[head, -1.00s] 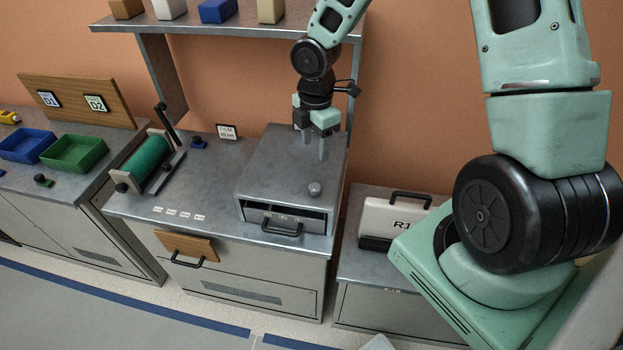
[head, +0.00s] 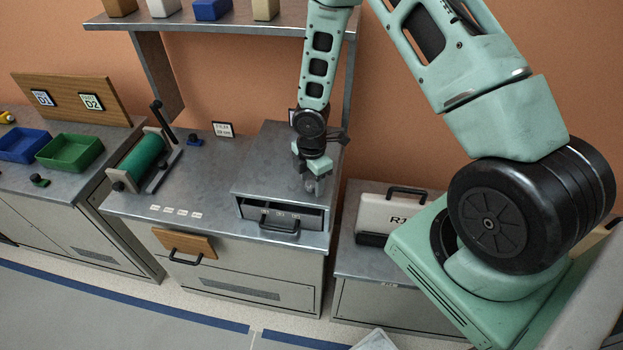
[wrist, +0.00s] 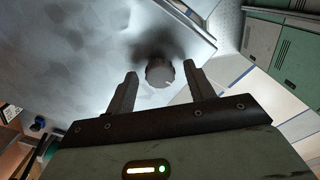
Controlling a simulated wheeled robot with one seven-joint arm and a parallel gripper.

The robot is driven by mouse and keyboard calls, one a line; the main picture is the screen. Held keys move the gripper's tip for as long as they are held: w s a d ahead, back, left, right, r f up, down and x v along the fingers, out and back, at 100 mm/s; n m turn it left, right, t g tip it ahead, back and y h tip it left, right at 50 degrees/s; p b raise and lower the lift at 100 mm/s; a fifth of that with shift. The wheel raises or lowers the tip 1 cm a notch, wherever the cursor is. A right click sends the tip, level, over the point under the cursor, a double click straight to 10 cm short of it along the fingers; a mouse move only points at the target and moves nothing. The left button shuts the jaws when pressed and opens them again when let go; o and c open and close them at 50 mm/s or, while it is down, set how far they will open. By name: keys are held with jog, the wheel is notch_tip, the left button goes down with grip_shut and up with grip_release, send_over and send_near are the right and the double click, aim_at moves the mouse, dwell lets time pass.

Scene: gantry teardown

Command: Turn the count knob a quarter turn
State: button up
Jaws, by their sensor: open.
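The count knob (wrist: 160,74) is a small grey round knob on top of the metal box (head: 262,160). In the wrist view it lies between my two fingertips, with a gap on each side. In the head view my gripper (head: 316,187) is low over the front right of the box top and hides the knob. My gripper is open and holds nothing. I cannot tell exactly how far down the fingers reach beside the knob.
The box has an open front slot with a dark handle (head: 280,225). A green roller (head: 141,160) stands to the left on the bench. A white case marked R1 (head: 388,213) stands to the right. A shelf (head: 220,27) with blocks hangs above.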

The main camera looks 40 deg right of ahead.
jog(key=c, duration=1)
jog(key=shift+o, duration=0.2)
jog(key=m+b, duration=0.2)
jog(key=m, duration=0.2)
jog(key=shift+m, duration=0.4)
jog(key=m+b, duration=0.2)
jog(key=m, duration=0.2)
jog(key=shift+m, duration=0.3)
jog(key=m+b, duration=0.1)
jog(key=m, duration=0.3)
jog(key=shift+b, duration=0.3)
jog(key=shift+m+b, duration=0.55)
jog(key=shift+m, duration=1.65)
